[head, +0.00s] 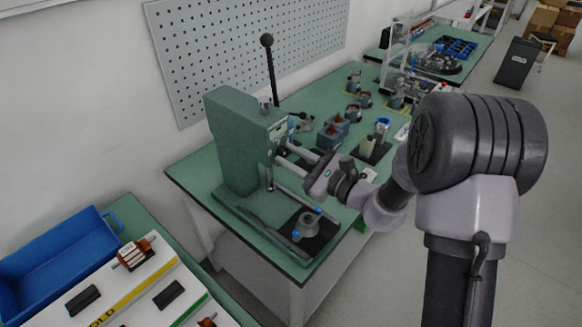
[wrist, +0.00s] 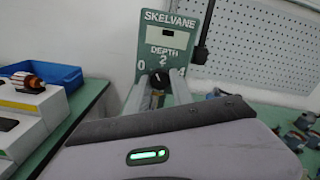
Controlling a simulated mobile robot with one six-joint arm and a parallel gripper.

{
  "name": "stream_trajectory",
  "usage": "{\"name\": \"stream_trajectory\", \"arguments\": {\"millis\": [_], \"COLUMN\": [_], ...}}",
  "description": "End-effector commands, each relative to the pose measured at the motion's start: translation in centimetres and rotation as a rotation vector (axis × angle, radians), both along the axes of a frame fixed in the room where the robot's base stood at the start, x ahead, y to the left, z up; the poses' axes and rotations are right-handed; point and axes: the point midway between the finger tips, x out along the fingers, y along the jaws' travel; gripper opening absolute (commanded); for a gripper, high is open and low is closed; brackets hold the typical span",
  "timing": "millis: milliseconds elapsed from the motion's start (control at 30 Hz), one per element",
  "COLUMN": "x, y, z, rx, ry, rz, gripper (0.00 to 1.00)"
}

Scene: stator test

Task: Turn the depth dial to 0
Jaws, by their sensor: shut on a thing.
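The green press (head: 235,140) stands on the green bench, and its front panel (wrist: 150,45) faces the wrist view. The panel reads SKELVANE and DEPTH, with a 2 above the dial and a 0 (wrist: 141,67) to its left. A mark on the right is partly hidden by a finger. The depth dial (wrist: 158,80) is a small black knob below the 2. I cannot clearly tell where it points. My gripper (head: 281,154) reaches the press front from the right. In the wrist view its two fingers (wrist: 158,84) are shut on the dial, one on each side.
A long lever with a black ball (head: 267,41) rises from the press. Several parts stand on the bench behind my gripper. A blue bin (head: 60,262) and white trays are at the lower left.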

Motion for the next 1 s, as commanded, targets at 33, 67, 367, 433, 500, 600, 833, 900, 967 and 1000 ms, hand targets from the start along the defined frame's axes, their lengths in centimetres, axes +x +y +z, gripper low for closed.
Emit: {"name": "stream_trajectory", "arguments": {"millis": [33,67,367,433,500,600,833,900,967,1000], "x": [-0.01,-0.02,-0.05,-0.05,-0.05,-0.06,-0.06,-0.07,-0.07,-0.06], "y": [0.0,-0.01,0.01,0.01,0.01,0.02,0.02,0.03,0.03,0.03], "z": [-0.62,-0.64,-0.56,-0.49,-0.48,-0.35,-0.21,-0.17,-0.14,-0.13], "rx": [-0.026,-0.042,-0.182,-0.206,-0.228,-0.252,-0.283,-0.287,-0.289,-0.29], "ry": [-0.034,-0.054,-0.232,-0.264,-0.291,-0.321,-0.36,-0.365,-0.367,-0.368], "rz": [0.0,0.0,-0.001,0.0,-0.001,-0.001,0.0,0.0,0.0,0.0], "gripper": [0.0,0.0,0.0,0.0,0.0,0.0,0.0,0.0,0.0,0.0]}}
